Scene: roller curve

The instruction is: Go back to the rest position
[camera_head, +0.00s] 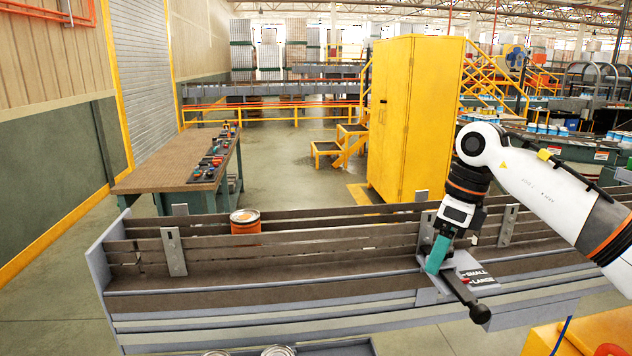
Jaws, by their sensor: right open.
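My right arm comes in from the right, and its gripper (437,258) points down with teal fingers over the conveyor's front edge. The fingers are open, close to a dark lever (464,294) with a round knob on a grey plate marked SMALL and LARGE (479,278). I cannot tell whether the fingers touch the lever. My left gripper is not in view.
The grey conveyor (300,294) with guide rails spans the front. An orange can (245,221) stands on it at left centre. Cans (278,351) show at the bottom edge. A workbench (160,180) and a yellow cabinet (409,115) stand behind, with open floor between.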

